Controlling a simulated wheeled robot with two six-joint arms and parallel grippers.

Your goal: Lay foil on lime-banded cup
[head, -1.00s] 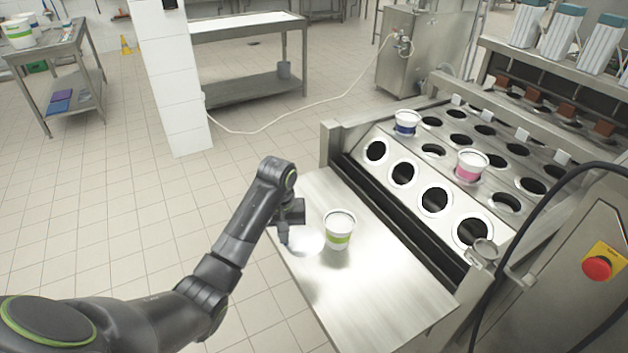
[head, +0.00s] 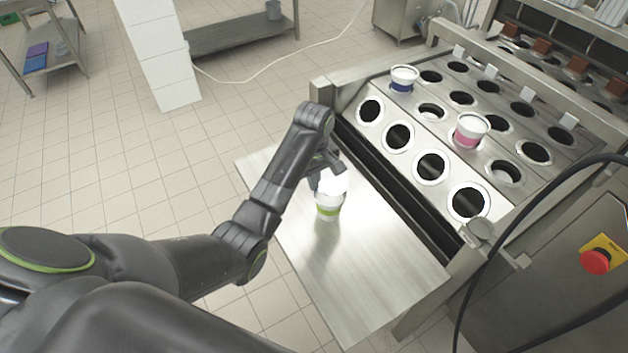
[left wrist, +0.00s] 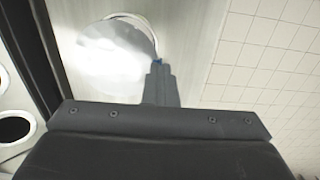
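The lime-banded cup (head: 327,211) stands upright on the steel shelf in front of the machine. A round silvery foil (head: 333,183) is over its mouth; I cannot tell whether it rests on the rim. In the left wrist view, the foil (left wrist: 105,58) covers most of the opening, and a bit of the white rim (left wrist: 135,20) shows past its edge. My left gripper (head: 322,181) is at the cup's top, its fingers (left wrist: 158,68) together at the foil's edge, seemingly pinching it. My right gripper is out of view.
The steel shelf (head: 365,275) is otherwise clear. Behind it is the filler's plate with rows of round holes (head: 431,166). A blue-banded cup (head: 403,79) and a pink-banded cup (head: 470,130) sit in holes. A red button (head: 596,261) and black cable are at the right.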

